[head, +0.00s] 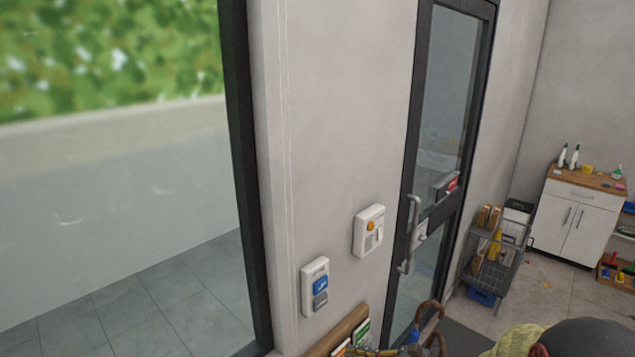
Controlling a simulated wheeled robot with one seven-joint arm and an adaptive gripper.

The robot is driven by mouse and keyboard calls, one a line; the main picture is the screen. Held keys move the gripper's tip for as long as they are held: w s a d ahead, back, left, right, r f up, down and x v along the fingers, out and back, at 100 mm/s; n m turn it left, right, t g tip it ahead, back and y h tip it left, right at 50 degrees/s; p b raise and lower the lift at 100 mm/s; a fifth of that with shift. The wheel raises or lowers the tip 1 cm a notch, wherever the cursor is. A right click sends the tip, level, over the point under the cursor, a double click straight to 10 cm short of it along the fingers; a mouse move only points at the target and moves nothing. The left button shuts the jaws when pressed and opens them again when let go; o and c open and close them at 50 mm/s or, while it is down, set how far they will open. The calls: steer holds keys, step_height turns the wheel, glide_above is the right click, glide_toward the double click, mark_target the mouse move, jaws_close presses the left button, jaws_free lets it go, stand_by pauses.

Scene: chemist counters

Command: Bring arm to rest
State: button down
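My gripper is not in view, and I cannot make out any part of my arm for certain. The head view looks at a pale wall (345,130) between a large window and a glazed door (440,100).
Two white wall boxes (369,231) (315,287) are on the wall, one with blue buttons. Brown curved handles (430,312), a yellow-green item (520,345) and a dark rounded item (585,338) fill the bottom right. A wire cart (493,265) and white cabinet (575,225) stand beyond.

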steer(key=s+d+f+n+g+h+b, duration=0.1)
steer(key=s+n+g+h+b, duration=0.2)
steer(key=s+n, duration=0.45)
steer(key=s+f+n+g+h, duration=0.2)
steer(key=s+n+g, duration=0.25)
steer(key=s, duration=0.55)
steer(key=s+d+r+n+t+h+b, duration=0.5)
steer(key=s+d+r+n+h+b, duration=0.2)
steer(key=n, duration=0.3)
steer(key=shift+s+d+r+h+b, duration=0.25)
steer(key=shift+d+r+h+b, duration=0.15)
steer(key=shift+b, duration=0.2)
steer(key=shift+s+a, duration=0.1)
